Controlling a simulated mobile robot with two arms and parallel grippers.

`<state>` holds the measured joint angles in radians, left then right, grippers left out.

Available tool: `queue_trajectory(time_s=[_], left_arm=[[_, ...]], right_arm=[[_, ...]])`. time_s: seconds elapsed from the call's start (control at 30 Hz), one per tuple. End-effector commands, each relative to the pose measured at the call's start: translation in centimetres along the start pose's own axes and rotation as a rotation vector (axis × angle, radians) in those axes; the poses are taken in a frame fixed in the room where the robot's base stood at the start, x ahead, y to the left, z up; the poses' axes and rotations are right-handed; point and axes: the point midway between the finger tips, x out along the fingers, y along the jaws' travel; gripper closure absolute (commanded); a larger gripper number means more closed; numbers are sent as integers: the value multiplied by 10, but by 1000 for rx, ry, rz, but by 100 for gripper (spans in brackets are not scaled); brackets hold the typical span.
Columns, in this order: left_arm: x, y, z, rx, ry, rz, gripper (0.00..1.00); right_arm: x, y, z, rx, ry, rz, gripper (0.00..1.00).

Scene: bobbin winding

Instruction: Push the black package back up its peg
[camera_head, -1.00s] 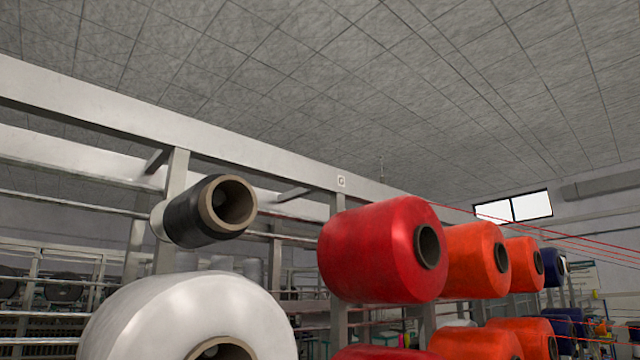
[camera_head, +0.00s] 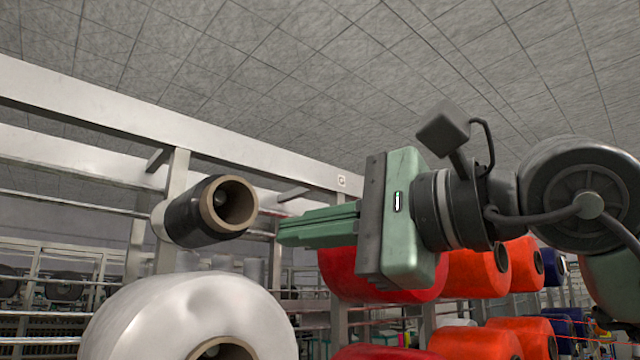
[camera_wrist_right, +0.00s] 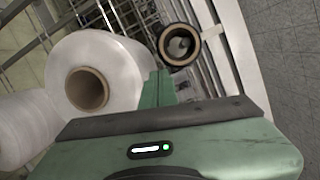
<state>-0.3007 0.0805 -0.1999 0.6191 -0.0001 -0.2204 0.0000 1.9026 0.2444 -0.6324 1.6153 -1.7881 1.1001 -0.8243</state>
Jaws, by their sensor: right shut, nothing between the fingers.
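The black package (camera_head: 190,215) sits on a peg at the upper left of the rack, with its brown cardboard tube end (camera_head: 228,205) facing out. In the right wrist view the black package (camera_wrist_right: 164,50) shows end-on beyond my fingertips. My right gripper (camera_head: 282,231) is shut and empty, its green fingers pointing left at the package's front end, a little to the right of the tube in the head view. In the right wrist view the shut right gripper (camera_wrist_right: 158,75) points up towards the package. Contact cannot be made out. My left gripper is not in view.
A large white package (camera_head: 185,310) is below the black one. A red package (camera_head: 335,275) and several orange ones (camera_head: 478,280) hang to the right, partly behind my right arm. Rack beams (camera_head: 130,112) run behind and above. The space above is open.

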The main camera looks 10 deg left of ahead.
Motion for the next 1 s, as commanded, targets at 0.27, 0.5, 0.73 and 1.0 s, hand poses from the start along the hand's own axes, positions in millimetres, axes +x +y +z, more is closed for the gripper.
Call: queue_trajectory(time_s=[0.27, 0.5, 0.73, 1.0], left_arm=[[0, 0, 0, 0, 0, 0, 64], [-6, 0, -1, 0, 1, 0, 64], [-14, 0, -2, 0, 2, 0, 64], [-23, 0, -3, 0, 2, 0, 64]], right_arm=[[-28, -33, 21, -274, 215, -34, 100], [-14, -36, 19, -280, 222, -32, 100], [8, -38, 14, -277, 219, -33, 100], [33, -40, 8, -276, 220, -33, 100]])
